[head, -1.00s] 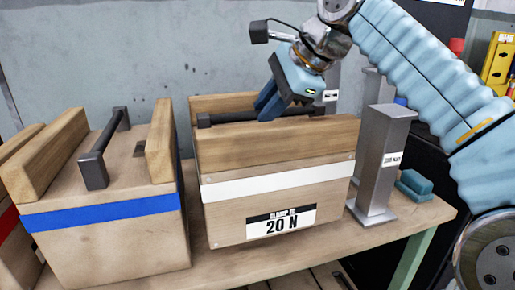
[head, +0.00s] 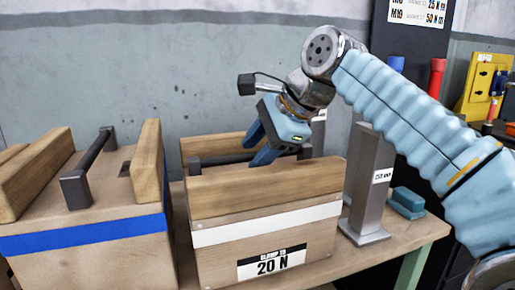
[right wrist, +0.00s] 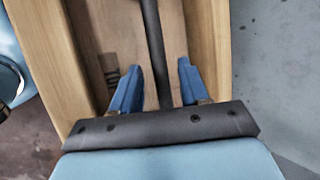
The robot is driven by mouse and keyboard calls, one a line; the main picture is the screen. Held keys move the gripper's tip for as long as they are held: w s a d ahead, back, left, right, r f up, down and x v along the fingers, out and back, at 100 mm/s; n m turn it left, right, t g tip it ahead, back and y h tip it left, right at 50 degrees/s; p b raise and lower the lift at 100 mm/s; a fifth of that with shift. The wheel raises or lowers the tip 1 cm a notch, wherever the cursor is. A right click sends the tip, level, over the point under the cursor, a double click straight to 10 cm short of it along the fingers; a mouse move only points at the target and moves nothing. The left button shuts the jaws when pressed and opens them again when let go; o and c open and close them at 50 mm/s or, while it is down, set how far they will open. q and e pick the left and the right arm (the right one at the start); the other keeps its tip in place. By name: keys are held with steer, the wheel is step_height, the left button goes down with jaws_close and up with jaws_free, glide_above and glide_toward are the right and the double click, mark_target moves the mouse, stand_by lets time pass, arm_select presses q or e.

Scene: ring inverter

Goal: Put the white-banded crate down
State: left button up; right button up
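The white-banded crate (head: 267,224) is a wooden box with a white stripe and a "20 N" label. It stands upright on the wooden bench. Its dark bar handle (head: 222,159) runs between two raised wooden sides; the bar also shows in the right wrist view (right wrist: 153,45). My right gripper (head: 257,148) is just above the handle, open, with its blue fingers spread. In the right wrist view the fingers (right wrist: 158,85) stand on either side of the bar with gaps, not touching it. My left gripper is not in view.
A blue-banded crate (head: 85,235) stands close on the left. A grey metal post (head: 369,185) stands close on the right, with a small teal block (head: 407,202) beyond it on the bench (head: 400,241). A grey wall (head: 130,70) is behind.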

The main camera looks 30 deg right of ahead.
steer(key=shift+s+r, duration=0.15)
steer(key=shift+r, duration=0.25)
steer(key=p+v, duration=0.3)
steer(key=v, duration=0.8)
steer(key=shift+p, duration=0.35)
steer(key=shift+d+r, duration=0.1)
